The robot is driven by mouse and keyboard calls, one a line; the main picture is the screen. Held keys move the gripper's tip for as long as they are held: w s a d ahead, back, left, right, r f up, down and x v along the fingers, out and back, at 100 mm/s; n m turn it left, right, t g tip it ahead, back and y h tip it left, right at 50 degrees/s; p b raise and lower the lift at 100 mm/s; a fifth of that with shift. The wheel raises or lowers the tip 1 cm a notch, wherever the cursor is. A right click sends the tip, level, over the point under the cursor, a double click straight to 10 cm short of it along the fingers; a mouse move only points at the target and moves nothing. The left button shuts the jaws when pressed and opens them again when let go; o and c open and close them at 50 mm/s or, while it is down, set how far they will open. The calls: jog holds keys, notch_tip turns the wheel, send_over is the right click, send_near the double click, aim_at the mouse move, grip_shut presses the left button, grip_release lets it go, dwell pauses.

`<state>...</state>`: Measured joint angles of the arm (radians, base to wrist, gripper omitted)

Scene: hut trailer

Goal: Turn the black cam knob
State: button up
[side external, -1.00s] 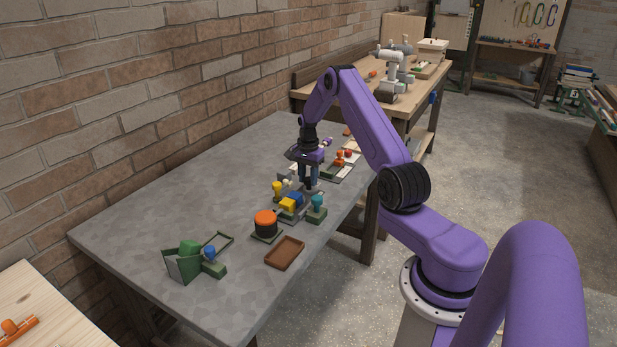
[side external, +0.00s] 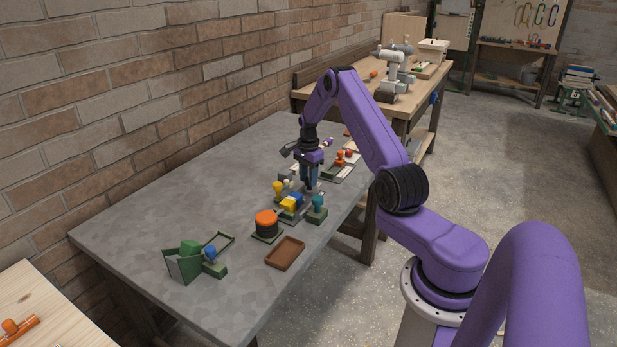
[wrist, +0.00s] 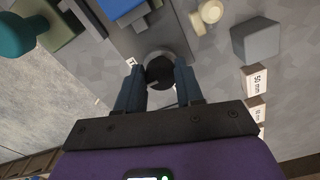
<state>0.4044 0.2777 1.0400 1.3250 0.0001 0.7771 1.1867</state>
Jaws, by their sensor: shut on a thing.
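The black cam knob (wrist: 160,70) shows in the wrist view between my gripper's two blue-grey fingers, on a dark grey plate (wrist: 150,38). My gripper (wrist: 160,84) points down and is shut on the knob, one finger on each side. In the side view my gripper (side external: 309,184) is low over the grey table, and its fingers largely hide the knob. A blue block (wrist: 118,7) sits on the same plate beyond the knob.
A teal knob on a green base (side external: 317,206), a yellow knob (side external: 278,188) and an orange-topped drum (side external: 266,223) stand close by. A brown tray (side external: 285,253) lies nearer the front. A grey block (wrist: 256,40) and cream piece (wrist: 207,13) are beside the plate.

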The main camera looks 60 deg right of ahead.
jog(key=o, duration=1)
jog(key=shift+o, duration=0.2)
jog(key=shift+r, duration=0.15)
notch_tip(320, 180, up, 17)
jog(key=shift+r, duration=0.15)
